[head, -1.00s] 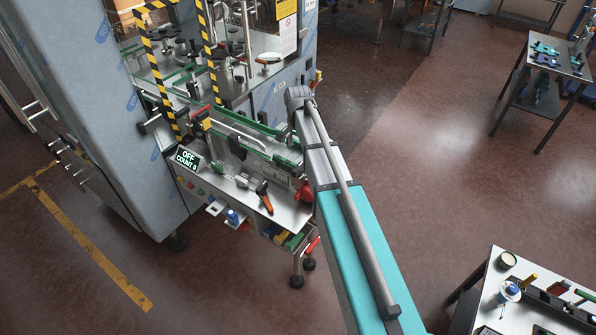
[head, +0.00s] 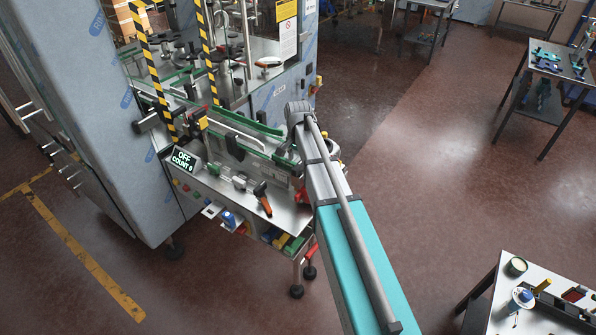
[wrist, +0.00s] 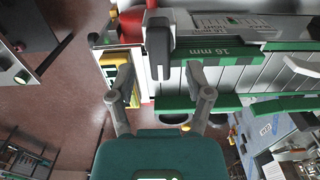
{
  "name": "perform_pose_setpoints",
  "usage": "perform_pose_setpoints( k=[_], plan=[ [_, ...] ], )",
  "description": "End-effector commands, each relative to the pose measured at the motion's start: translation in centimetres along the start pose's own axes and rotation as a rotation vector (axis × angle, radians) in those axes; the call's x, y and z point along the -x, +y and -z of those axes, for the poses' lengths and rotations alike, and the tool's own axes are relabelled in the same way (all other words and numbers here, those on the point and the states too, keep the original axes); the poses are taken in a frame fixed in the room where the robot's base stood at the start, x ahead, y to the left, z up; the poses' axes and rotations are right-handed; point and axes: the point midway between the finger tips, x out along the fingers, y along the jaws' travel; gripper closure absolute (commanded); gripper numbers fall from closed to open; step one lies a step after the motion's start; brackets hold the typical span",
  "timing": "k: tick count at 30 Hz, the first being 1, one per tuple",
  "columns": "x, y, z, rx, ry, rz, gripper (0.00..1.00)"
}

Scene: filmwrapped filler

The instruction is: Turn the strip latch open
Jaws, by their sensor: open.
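A dark grey lever-like piece (wrist: 159,48), which looks like the strip latch, stands at the end of a green strip marked "16 mm" (wrist: 222,52) in the wrist view. My gripper (wrist: 161,82) is open, its two grey fingers spread below this piece in the picture. The piece lies between the lines of the fingers, and nothing is seen gripped. I cannot tell the exact depth between them. In the head view my arm covers the gripper and the latch at the machine's (head: 90,110) right end.
Green guide rails (head: 245,120) run along the machine. A red part (wrist: 158,14) is beyond the lever. A side table (head: 490,310) stands at lower right; floor between is clear.

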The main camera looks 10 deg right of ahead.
Motion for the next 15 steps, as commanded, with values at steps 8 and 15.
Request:
perform_pose_setpoints(
  k=[8,15],
  plan=[
    [-2.4,0.0,0.0,0.000,0.000,0.000,0.34],
    [-3.3,0.0,0.0,0.000,0.000,0.000,0.34]
  ],
)
